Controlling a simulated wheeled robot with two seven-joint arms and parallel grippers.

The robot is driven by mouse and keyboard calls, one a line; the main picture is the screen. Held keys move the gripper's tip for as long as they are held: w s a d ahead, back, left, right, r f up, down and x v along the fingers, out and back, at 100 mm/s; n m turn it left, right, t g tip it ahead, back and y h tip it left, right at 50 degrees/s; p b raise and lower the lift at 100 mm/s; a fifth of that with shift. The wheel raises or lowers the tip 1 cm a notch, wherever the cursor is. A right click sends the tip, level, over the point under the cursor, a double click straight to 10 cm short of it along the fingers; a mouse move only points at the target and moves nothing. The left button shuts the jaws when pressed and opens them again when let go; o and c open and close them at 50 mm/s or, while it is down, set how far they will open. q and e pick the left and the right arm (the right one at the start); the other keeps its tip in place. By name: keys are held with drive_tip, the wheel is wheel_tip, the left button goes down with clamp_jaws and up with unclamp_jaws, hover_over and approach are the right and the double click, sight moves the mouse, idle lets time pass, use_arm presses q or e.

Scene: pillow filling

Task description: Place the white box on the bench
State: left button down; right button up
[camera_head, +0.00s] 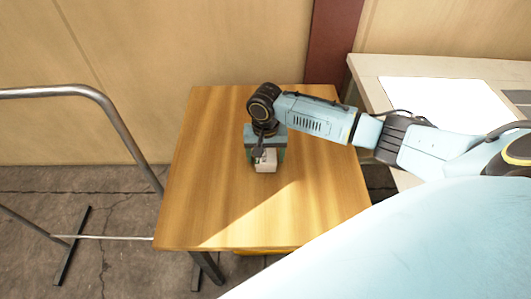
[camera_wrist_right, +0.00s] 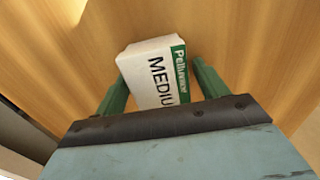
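The white box (camera_wrist_right: 150,72), with a green band and the printed letters "MEDIU", lies between the two green fingers of my right gripper (camera_wrist_right: 162,82) in the right wrist view. The fingers are apart, one on each side of the box, with a narrow strip of wood showing between the box and the right-hand finger. In the head view the box (camera_head: 265,161) is at the middle of the wooden table (camera_head: 220,205), right under my right gripper (camera_head: 264,151), which hides part of it. My left gripper is not in view.
A pale bench (camera_head: 365,84) with a white sheet (camera_head: 445,98) on it stands at the right, partly behind my right arm. A metal rail frame (camera_head: 125,130) stands left of the table. The rest of the wooden tabletop is clear.

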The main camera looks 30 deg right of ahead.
sight(266, 152)
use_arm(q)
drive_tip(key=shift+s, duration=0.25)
use_arm(e)
drive_tip(key=shift+o, duration=0.2)
drive_tip(key=shift+r, duration=0.1)
drive_tip(key=shift+r, duration=0.4)
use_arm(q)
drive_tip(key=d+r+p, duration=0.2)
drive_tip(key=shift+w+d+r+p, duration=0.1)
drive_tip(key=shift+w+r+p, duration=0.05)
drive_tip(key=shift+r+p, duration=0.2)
use_arm(e)
wheel_tip(266, 152, up, 11)
drive_tip(key=shift+r, duration=0.15)
